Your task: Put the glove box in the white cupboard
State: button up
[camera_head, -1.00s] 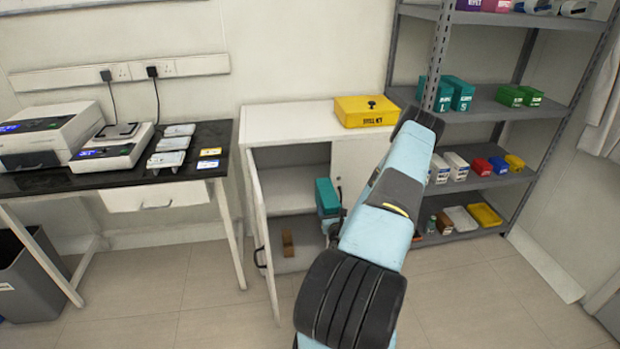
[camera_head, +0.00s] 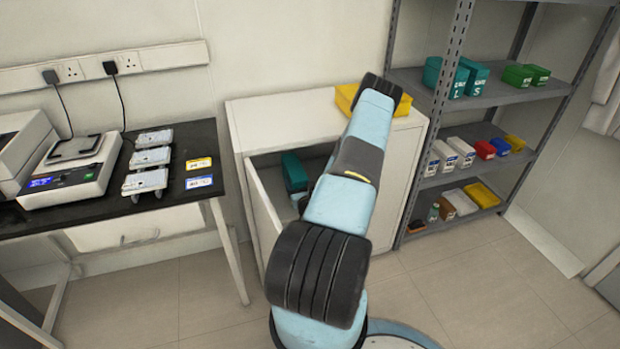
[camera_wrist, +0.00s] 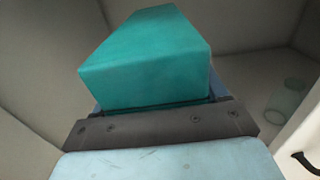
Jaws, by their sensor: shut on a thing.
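The glove box is a teal box (camera_head: 294,172) in the open left part of the white cupboard (camera_head: 275,122). It fills the middle of the wrist view (camera_wrist: 148,65). My gripper (camera_wrist: 160,118) is shut on its near end. In the head view my arm hides most of the gripper and part of the opening. The cupboard's left door (camera_head: 262,217) stands open toward me. Cupboard walls surround the box in the wrist view. I cannot tell whether the box touches the shelf.
A yellow box (camera_head: 347,97) sits on the cupboard top, partly behind my arm. A grey rack (camera_head: 500,100) with several boxes stands to the right. A black-topped bench (camera_head: 190,135) with a scale (camera_head: 75,165) is at left. A clear round object (camera_wrist: 287,97) shows in the wrist view.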

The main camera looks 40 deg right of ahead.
jog(key=shift+w+f, duration=0.1)
jog(key=shift+w, duration=0.55)
jog(key=w+a+f, duration=0.1)
jog(key=w+f, duration=0.2)
jog(key=w, duration=0.1)
jog(key=w+f, duration=0.3)
jog(key=w, duration=0.2)
jog(key=w+a+f, duration=0.1)
jog(key=w+f, duration=0.2)
jog(key=w, duration=0.1)
jog(key=shift+w+a+f, duration=0.15)
jog(key=shift+a+f, duration=0.2)
jog(key=shift+f, duration=1.55)
jog(key=o, duration=1.4)
